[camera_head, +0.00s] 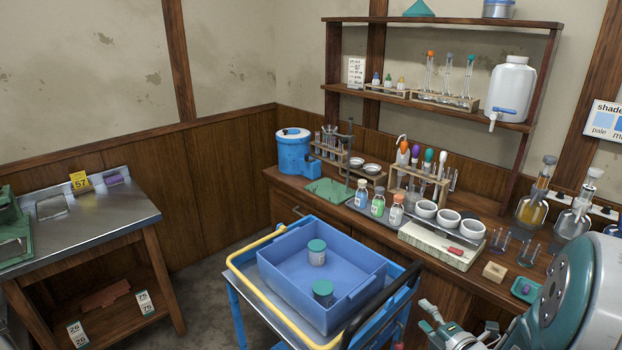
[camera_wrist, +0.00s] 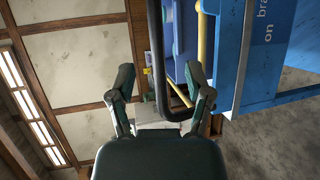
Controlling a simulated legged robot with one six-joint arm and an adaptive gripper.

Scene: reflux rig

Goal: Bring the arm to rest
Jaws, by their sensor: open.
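My gripper (camera_head: 436,318) shows at the lower right of the head view, in front of the wooden bench and to the right of the blue cart. Its fingers are apart with nothing seen between them. In the wrist view my gripper (camera_wrist: 160,98) has its two dark fingers spread. The cart's blue side and black handle (camera_wrist: 165,100) lie beyond and beside the fingers. I cannot tell the exact distance between the gripper and the cart.
A blue tray (camera_head: 370,285) on the cart holds two teal-lidded jars (camera_head: 317,252). The wooden bench (camera_head: 270,175) carries bottles, bowls, racks and flasks. A steel-topped table (camera_head: 110,222) stands at left. Some floor (camera_head: 205,285) is clear between table and cart.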

